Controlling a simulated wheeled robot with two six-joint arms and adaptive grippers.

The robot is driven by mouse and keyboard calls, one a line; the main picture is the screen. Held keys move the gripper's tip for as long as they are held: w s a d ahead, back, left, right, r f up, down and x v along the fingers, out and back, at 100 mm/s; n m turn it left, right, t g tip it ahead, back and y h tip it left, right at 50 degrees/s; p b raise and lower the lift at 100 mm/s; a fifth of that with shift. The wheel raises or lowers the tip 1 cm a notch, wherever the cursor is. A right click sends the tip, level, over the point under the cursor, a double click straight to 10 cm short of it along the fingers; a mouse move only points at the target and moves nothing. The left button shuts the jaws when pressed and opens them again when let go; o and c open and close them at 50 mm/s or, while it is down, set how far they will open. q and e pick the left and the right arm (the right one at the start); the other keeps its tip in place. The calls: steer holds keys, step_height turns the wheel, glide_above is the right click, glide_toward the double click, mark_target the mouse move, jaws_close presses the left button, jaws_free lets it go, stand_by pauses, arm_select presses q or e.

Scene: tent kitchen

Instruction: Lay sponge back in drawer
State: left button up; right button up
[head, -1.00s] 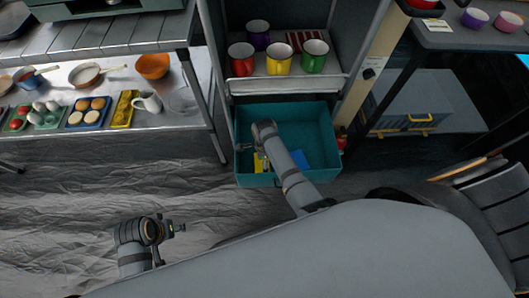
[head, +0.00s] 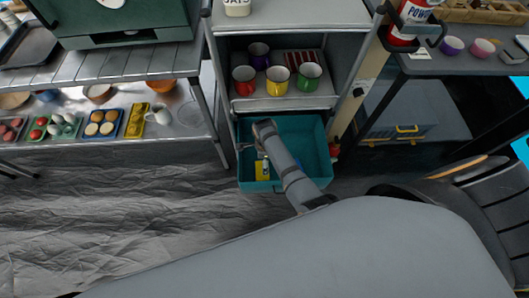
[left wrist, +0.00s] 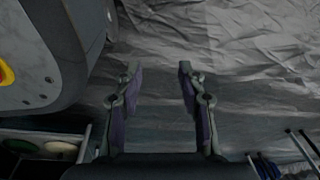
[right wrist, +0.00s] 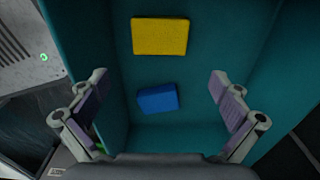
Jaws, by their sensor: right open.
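The teal drawer (head: 312,150) stands open under the mug shelf. In the right wrist view, a flat yellow sponge-like block (right wrist: 160,37) and a smaller blue block (right wrist: 157,98) lie apart inside the drawer. I cannot tell for sure which is the task's sponge. In the head view a yellow item (head: 262,170) shows in the drawer beside my right arm. My right gripper (right wrist: 160,78) is open and empty over the drawer, its fingers on either side of the blocks in view. My left gripper (left wrist: 157,70) is open and empty, away from the drawer; the head view does not show it.
Several mugs (head: 279,79) stand on the shelf above the drawer. A metal rack (head: 150,70) with food trays is at the left. A dark table (head: 460,62) with a grey-blue box (head: 400,115) beneath is at the right. The floor (head: 110,210) at the left is clear.

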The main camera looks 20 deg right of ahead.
arm_select(q)
steer(key=s+p, duration=0.1)
steer(key=s, duration=0.3)
stand_by(0.4)
